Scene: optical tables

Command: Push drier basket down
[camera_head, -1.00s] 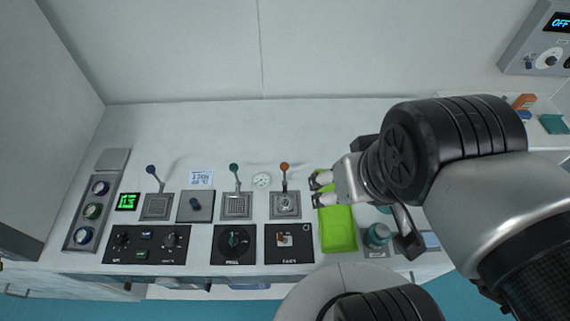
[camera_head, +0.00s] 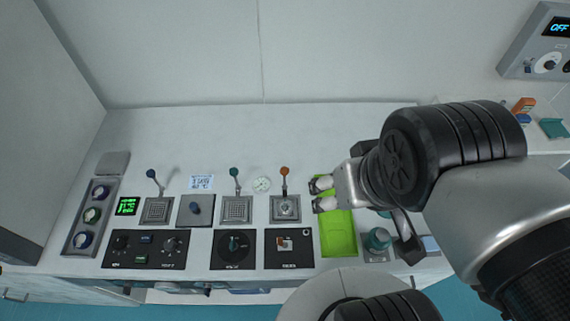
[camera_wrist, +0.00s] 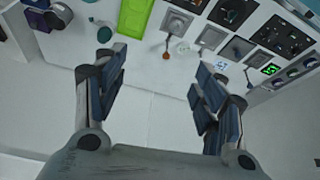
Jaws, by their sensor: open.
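Three square grey basket units with levers stand in a row on the white bench in the head view. Their knobs are blue (camera_head: 150,173), green (camera_head: 234,171) and orange (camera_head: 284,171). I cannot read which one is the drier. All three levers stand up behind their units. The orange lever's unit (camera_head: 285,208) is nearest my gripper (camera_head: 321,194). My gripper is open and empty, right of that unit and over the far end of a green tray. In the wrist view my open fingers (camera_wrist: 160,78) are apart, with the orange knob (camera_wrist: 166,57) beyond them.
The green tray (camera_head: 338,235) lies right of the units, with a teal-capped jar (camera_head: 377,241) beside it. Black control panels (camera_head: 233,248) line the front edge. A small round dial (camera_head: 262,184) lies between the green and orange levers. The bench behind is clear.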

